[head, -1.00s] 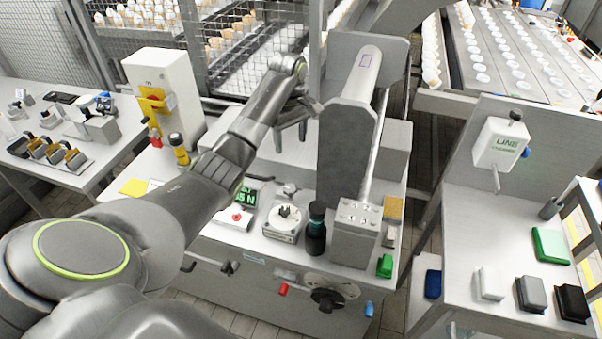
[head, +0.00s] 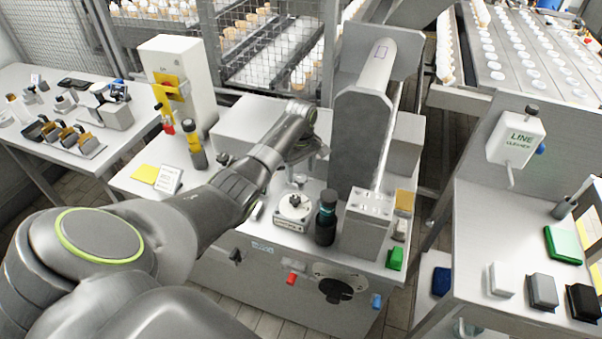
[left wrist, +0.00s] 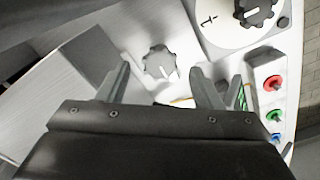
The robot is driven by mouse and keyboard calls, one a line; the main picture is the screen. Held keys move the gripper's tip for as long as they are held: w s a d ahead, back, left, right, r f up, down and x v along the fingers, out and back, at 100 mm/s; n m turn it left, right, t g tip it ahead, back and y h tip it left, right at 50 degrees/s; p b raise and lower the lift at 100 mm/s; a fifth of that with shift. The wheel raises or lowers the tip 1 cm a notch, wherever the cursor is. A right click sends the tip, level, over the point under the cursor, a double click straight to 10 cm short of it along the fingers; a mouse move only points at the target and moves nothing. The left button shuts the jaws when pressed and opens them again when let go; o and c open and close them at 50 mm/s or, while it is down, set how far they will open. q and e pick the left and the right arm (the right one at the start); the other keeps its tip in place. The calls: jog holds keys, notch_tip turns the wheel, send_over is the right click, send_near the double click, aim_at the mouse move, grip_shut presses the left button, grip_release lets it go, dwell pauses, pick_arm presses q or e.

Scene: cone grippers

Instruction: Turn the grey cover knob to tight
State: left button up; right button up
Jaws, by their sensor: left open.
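The grey cover knob (left wrist: 160,62) is a small lobed knob with a pale pointer mark on a light surface. In the left wrist view it lies between and slightly beyond the fingertips of my left gripper (left wrist: 163,82), which is open with a finger to each side, apart from it. In the head view the knob (head: 298,181) is small, on the machine's top behind the dial unit, and my left gripper (head: 303,158) is just above and behind it. The knob's marked positions are not readable. My right gripper is not in view.
A white dial unit (head: 292,210) with a dark knob stands close in front. Beside it are a dark teal-banded bottle (head: 326,217) and a grey block (head: 366,222). Red, green and blue buttons (left wrist: 273,83) are at the right.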

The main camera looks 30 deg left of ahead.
pick_arm(q)
jog(key=shift+f, duration=0.95)
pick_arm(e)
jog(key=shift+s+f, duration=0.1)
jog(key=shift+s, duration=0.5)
pick_arm(q)
jog(key=c, duration=1)
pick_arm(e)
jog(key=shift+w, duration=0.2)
